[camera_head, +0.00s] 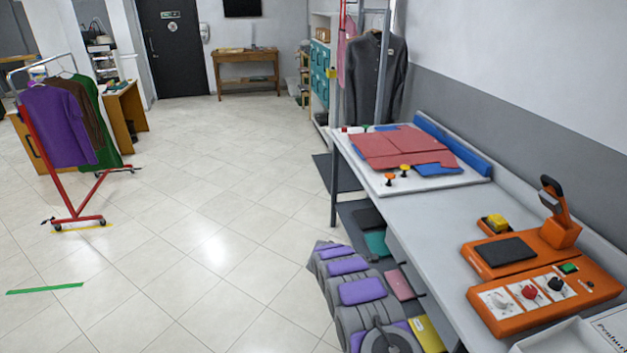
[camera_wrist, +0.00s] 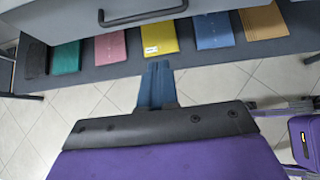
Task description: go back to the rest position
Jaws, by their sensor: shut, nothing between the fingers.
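My gripper (camera_wrist: 157,82) shows in the wrist view. Its blue fingers are together and empty, pointing toward the lower shelf (camera_wrist: 200,50) and apart from the folded cloths on it. The black and purple body behind the fingers fills the bottom of that view. In the head view, grey and purple parts stand beside the table's lower shelf; I cannot make out my fingertips there.
A garment rack (camera_head: 65,190) stands left. Tiled floor between is clear. A dark drawer handle (camera_wrist: 145,19) overhangs the shelf.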

